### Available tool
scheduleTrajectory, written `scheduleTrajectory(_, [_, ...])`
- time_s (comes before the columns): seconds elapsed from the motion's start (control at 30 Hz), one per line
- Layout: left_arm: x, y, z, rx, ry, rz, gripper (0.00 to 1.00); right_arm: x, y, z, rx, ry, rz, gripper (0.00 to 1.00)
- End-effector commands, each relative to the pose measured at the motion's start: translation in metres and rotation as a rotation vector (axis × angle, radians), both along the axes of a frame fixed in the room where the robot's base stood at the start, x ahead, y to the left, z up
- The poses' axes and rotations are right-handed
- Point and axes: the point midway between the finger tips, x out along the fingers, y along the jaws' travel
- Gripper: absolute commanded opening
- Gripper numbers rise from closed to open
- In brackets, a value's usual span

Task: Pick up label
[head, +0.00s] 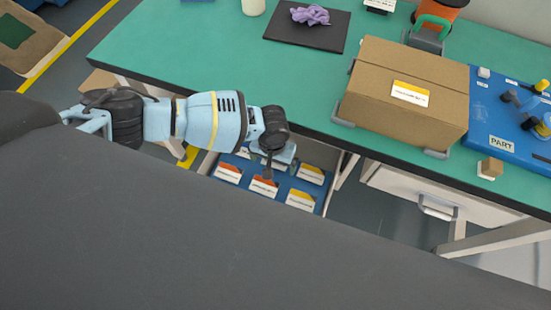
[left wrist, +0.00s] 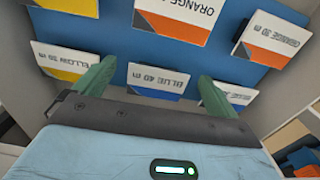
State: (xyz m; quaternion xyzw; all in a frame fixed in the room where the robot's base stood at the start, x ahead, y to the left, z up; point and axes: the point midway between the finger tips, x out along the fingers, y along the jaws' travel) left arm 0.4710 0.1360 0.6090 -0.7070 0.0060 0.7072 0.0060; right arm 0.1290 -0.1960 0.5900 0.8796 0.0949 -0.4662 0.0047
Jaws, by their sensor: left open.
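Several white printed labels sit in a blue label rack (head: 246,190) below the table's front edge. In the head view, one orange-marked label (head: 228,172) is at the left and a yellow-marked label (head: 301,200) at the right. My left gripper (head: 269,170) hangs over the rack. In the left wrist view its two green fingers (left wrist: 154,86) are apart, on either side of a label reading BLUE 40 m (left wrist: 158,80). A YELLOW 30 m label (left wrist: 60,62) is left of it and an ORANGE 30 m label (left wrist: 273,44) upper right. I cannot tell whether the fingers touch a label.
A cardboard box (head: 385,100) with a yellow-marked label (head: 410,93) stands on the green table (head: 200,50). Right of it is a blue board (head: 490,110) marked PART. A dark mat (head: 290,35) holds purple gloves (head: 310,15). A drawer (head: 435,200) is under the table.

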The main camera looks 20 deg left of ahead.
Motion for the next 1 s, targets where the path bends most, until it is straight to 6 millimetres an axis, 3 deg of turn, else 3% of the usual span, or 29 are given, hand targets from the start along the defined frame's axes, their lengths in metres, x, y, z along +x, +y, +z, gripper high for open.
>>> scheduleTrajectory(0.17, [-0.0001, 0.0000, -0.0002, 0.000, 0.000, 0.000, 0.94, -0.0004, 0.0000, -0.0003, 0.000, 0.001, 0.000, 0.36])
scheduleTrajectory(0.47, [-0.0001, 0.0002, -0.0003, 0.001, 0.000, 0.000, 0.57, -0.0011, -0.0001, -0.0005, 0.000, 0.002, 0.000, 0.36])
scheduleTrajectory(1.0, [0.0003, 0.0008, 0.0024, 0.002, -0.001, -0.001, 0.57, -0.0036, -0.0001, -0.0033, 0.000, 0.008, 0.000, 0.36])
